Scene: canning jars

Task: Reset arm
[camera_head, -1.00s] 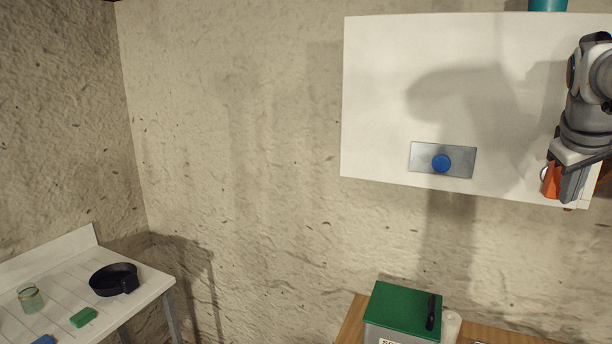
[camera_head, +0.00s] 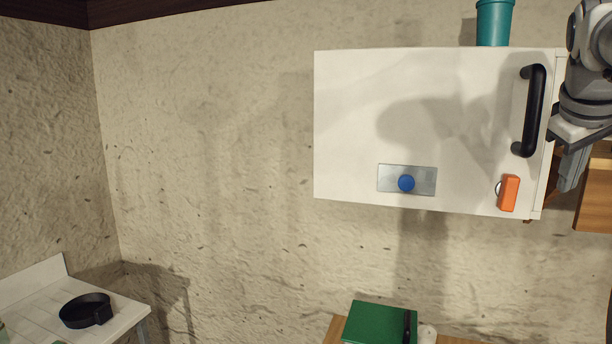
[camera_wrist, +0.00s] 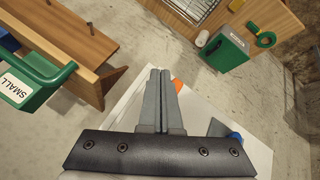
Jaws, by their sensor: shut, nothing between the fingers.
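My gripper (camera_head: 575,166) is at the right edge of the head view, beside the right side of a white wall cabinet (camera_head: 345,120). In the wrist view my gripper (camera_wrist: 159,72) has its two grey fingers together, with nothing between them. The cabinet has a black handle (camera_head: 531,112), an orange knob (camera_head: 508,193) and a blue button (camera_head: 406,183) on a metal plate. The orange knob also shows just beyond the fingers in the wrist view (camera_wrist: 177,85). I cannot tell whether the gripper touches the cabinet.
A green-lidded box (camera_head: 378,322) stands below the cabinet. A black pan (camera_head: 85,311) is on the white table at lower left. A teal cylinder (camera_head: 495,22) is on top of the cabinet. A wooden shelf with a green bin labelled SMALL (camera_wrist: 38,82) is at left in the wrist view.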

